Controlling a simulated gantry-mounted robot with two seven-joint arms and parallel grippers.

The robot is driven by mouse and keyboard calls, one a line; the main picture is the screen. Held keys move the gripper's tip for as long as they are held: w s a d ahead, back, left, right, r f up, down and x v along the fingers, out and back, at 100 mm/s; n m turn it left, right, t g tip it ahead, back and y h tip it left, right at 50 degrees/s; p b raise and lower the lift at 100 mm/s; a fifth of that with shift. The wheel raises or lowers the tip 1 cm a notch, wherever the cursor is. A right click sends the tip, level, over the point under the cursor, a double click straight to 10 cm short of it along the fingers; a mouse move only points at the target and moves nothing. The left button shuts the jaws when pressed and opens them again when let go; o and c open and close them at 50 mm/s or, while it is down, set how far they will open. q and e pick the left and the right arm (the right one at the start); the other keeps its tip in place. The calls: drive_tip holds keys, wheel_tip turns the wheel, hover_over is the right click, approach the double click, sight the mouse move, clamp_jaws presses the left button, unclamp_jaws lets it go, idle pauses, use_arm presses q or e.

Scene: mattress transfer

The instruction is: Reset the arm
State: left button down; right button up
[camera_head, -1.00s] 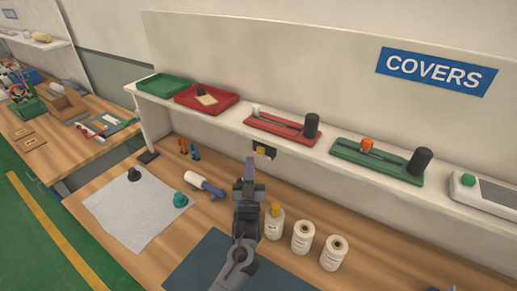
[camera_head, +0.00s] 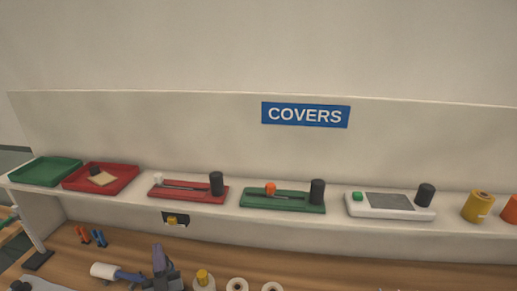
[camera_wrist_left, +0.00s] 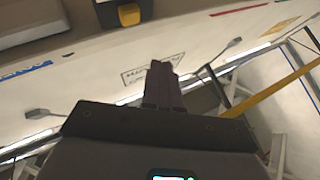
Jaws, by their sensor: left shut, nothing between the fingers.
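My left gripper (camera_head: 158,254) shows at the bottom edge of the head view, left of the middle. It is shut and empty, its fingers pointing up, in front of the shelf. In the left wrist view the dark fingers (camera_wrist_left: 162,75) are together with nothing between them. My right gripper is not in view.
A long white shelf holds a green tray (camera_head: 46,171), a red tray (camera_head: 100,178), a red sealer (camera_head: 188,191), a green sealer (camera_head: 284,201) and a white device (camera_head: 390,206). A white-handled tool (camera_head: 103,270) and a yellow-capped bottle (camera_head: 203,281) are on the wooden bench beside the gripper.

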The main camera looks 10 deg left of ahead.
use_arm(q)
drive_tip(key=s+d+f+m+g+h, duration=0.3)
drive_tip(key=s+d+f+m+h, duration=0.15)
drive_tip(key=s+f+h, duration=0.3)
drive_tip(key=s+d+f+m+g+h, duration=0.3)
drive_tip(key=s+d+f+h, duration=0.3)
drive_tip(key=s+f, duration=0.15)
drive_tip(key=s+d+f+m+g+h, duration=0.1)
drive_tip(key=s+d+f+g, duration=0.1)
drive_tip(key=s+g, duration=0.5)
drive_tip(key=s+d+f+m+g, duration=0.1)
drive_tip(key=s+d+f+g, duration=0.2)
drive_tip(key=s, duration=0.5)
wheel_tip(320, 180, up, 25)
drive_tip(key=p, duration=2.3)
drive_tip(key=shift+a+f+g, duration=0.15)
drive_tip(key=shift+g, duration=0.25)
drive_tip(key=shift+w+n, duration=0.1)
drive_tip(key=shift+n, duration=0.15)
